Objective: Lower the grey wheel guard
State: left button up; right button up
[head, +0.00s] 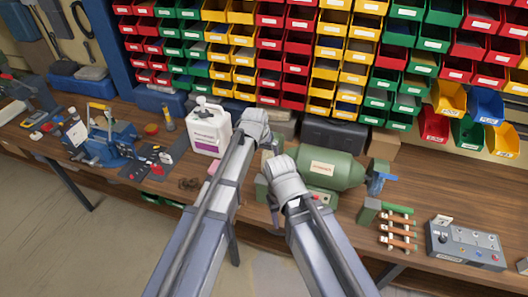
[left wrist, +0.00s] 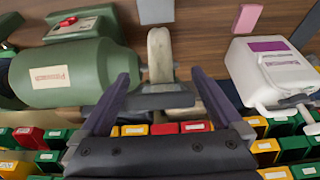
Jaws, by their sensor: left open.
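A green bench grinder (head: 325,168) stands on the wooden bench; its body also shows at the left of the left wrist view (left wrist: 70,75). In that view its pale wheel (left wrist: 158,52) stands upright at the body's end. A flat dark grey piece, apparently the wheel guard (left wrist: 160,98), lies across the wheel's lower end in the picture. My left gripper (left wrist: 160,76) is open, one finger on each side of the guard, with nothing clearly gripped. Contact cannot be told.
A white jug (head: 208,128) stands left of the grinder, also in the left wrist view (left wrist: 270,72). Rows of coloured bins (head: 300,45) rise behind. A blue vise (head: 105,140) is at left. A grey control box (head: 465,243) and a small rack (head: 395,228) are at right.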

pick_arm(q)
grip_shut()
dwell(0.7)
